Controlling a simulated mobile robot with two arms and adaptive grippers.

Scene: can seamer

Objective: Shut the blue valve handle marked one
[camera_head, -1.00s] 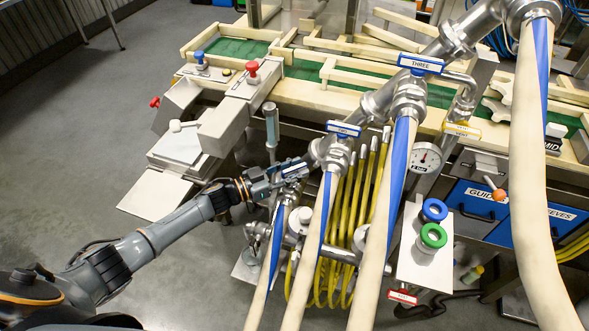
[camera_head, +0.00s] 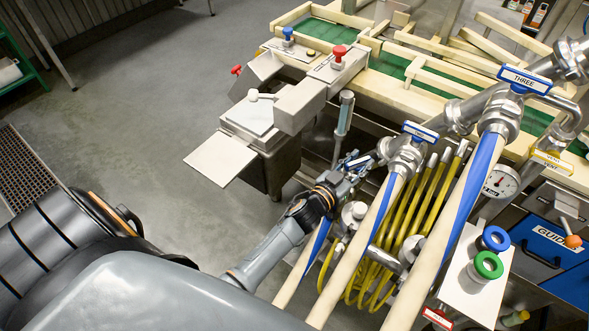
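The blue valve handle marked one (camera_head: 362,160) is a small blue lever at the top of the leftmost hose, left of the handle marked TWO (camera_head: 421,132). Its label is too small and too covered to read. My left gripper (camera_head: 354,168) reaches up to it from the lower left, with its fingers at the handle and partly covering it. I cannot tell whether the fingers are closed on the handle or only beside it. The handle marked THREE (camera_head: 525,80) is farther right and higher. My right gripper is not in view.
Thick cream hoses with blue stripes run down from the valves, close to my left gripper. Yellow coiled tubes (camera_head: 412,215) hang behind them. A pressure gauge (camera_head: 501,181) and a yellow handle (camera_head: 552,161) are at right. The floor (camera_head: 150,110) at left is clear.

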